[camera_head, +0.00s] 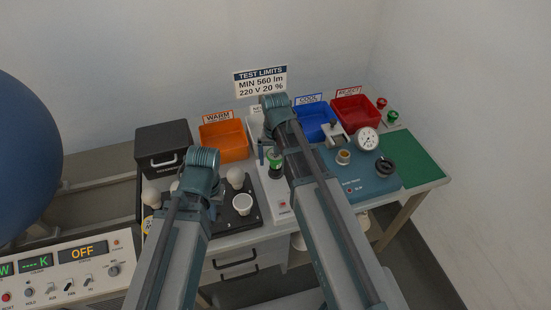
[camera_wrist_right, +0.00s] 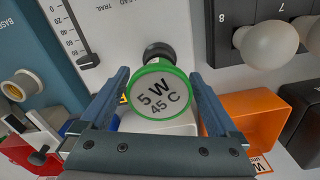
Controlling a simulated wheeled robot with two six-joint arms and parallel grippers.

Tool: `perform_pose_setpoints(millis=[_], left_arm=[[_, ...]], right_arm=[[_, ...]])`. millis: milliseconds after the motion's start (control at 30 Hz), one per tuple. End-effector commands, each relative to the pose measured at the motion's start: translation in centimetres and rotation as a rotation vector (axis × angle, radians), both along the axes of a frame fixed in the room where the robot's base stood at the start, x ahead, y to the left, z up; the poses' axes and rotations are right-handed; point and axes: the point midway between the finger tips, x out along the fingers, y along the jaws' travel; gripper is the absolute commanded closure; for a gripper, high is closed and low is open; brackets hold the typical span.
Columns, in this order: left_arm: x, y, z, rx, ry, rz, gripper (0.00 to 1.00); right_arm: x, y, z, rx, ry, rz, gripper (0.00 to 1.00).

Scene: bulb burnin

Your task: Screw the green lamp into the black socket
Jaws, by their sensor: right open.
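The green lamp (camera_head: 275,162) is upright on the pale panel at the table's middle. In the right wrist view its green-rimmed face (camera_wrist_right: 162,92), marked "5 W 45 C", lies between the fingers. A round black part, perhaps the black socket (camera_wrist_right: 157,52), shows beyond its edge; whether the lamp sits in it I cannot tell. My right gripper (camera_wrist_right: 160,105) is open around the lamp, with gaps showing beside the rim. In the head view the right arm partly covers this spot. My left gripper (camera_head: 214,203) is low beside the black bulb tray, its fingers mostly hidden by its own wrist.
The black tray (camera_head: 240,217) holds white bulbs. Orange (camera_head: 223,141), blue (camera_head: 316,124) and red bins (camera_head: 355,110) line the back. A blue tester (camera_head: 365,183) with a gauge stands right. The green mat (camera_head: 415,160) is clear. A black case (camera_head: 163,149) stands back left.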

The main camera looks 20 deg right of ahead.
Motion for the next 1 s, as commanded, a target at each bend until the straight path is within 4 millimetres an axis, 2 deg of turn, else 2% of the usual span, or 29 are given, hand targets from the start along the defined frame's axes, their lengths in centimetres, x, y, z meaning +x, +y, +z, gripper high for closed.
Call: perform_pose_setpoints(millis=[167,1000], left_arm=[[0.0,0.0,-0.01,0.0,0.0,0.0,1.0],[0.0,0.0,-0.02,0.0,0.0,0.0,1.0]], right_arm=[[-0.12,0.03,-0.01,0.0,0.001,0.085,0.04],[-0.56,0.31,-0.02,-0.001,0.002,1.271,0.04]])
